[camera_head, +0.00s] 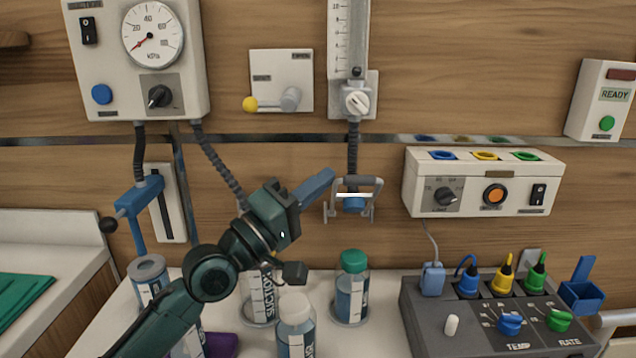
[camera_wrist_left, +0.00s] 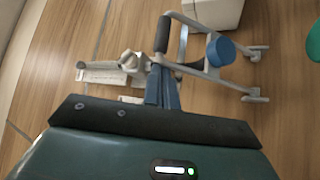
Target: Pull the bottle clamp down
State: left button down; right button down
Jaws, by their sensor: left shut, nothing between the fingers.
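The bottle clamp (camera_head: 372,200) is a grey metal frame with a cross-bar grip, raised around a blue cap (camera_head: 354,204) below the flow meter on the wall. In the left wrist view the clamp (camera_wrist_left: 205,71) shows at the top, with its dark grip and the blue cap (camera_wrist_left: 221,51) inside the frame. My left gripper (camera_head: 328,174) is shut and empty, its blue fingers pointing at the clamp from the left. In the left wrist view the fingertips (camera_wrist_left: 160,70) end close to the dark grip; I cannot tell whether they touch. My right gripper is out of view.
Below stand a green-capped bottle (camera_head: 352,286) and a white-capped bottle (camera_head: 295,328) on the white counter. A grey console (camera_head: 420,322) is at right, a wall box (camera_head: 415,184) above it. A yellow-knobbed valve plate (camera_head: 280,65) is above my arm.

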pick_arm(q)
jog(key=shift+s+f, duration=0.15)
jog(key=shift+f, duration=0.1)
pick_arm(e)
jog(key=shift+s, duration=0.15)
pick_arm(q)
jog(key=shift+r, duration=0.1)
notch_tip(320, 180, up, 10)
jog(key=p, duration=0.2)
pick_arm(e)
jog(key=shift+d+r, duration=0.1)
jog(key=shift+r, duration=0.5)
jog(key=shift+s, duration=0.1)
